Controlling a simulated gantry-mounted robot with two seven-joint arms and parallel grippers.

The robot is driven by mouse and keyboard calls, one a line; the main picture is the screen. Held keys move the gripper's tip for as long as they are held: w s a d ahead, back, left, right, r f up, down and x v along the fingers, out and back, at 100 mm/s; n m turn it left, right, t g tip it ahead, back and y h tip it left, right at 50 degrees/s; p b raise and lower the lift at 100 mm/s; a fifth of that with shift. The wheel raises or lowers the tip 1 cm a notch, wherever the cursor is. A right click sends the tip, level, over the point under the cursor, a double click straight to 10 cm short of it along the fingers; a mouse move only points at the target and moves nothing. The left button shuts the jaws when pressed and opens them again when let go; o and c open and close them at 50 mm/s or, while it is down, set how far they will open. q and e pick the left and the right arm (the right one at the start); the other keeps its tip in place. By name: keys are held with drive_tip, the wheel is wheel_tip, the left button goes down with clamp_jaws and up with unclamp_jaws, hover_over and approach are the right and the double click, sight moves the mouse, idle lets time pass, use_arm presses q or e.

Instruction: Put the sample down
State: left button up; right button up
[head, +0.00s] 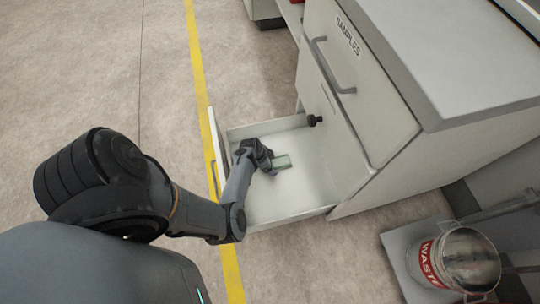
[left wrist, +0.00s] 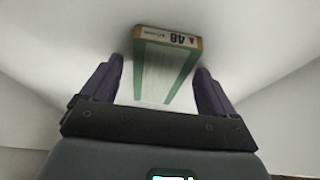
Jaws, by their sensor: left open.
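The sample is a small green and white block (head: 283,162) inside the open white drawer (head: 300,200). In the left wrist view the sample (left wrist: 168,65) shows a tan end with a label reading "48" upside down, and green strips along its sides. My left gripper (head: 268,163) is in the drawer at the sample. In the left wrist view its two fingers (left wrist: 160,88) are open, one on each side of the sample, with a gap on both sides. The sample appears to rest on the drawer floor. My right gripper is not in view.
The drawer is pulled out of a grey cabinet (head: 385,125) marked "SAMPLES". A small black object (head: 313,120) is near the drawer's back. A metal waste bin (head: 467,262) stands at lower right. A yellow line (head: 196,60) crosses the floor. Much of the drawer floor is bare.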

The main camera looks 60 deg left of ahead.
use_arm(q)
drive_tip(key=shift+s+r+p, duration=0.1)
drive_tip(key=shift+r+p, duration=0.35)
drive_tip(key=shift+r, duration=0.1)
drive_tip(key=p+v, duration=0.5)
drive_tip(key=v, duration=0.1)
drive_tip(key=shift+s+r, duration=0.25)
drive_tip(key=shift+r, duration=0.05)
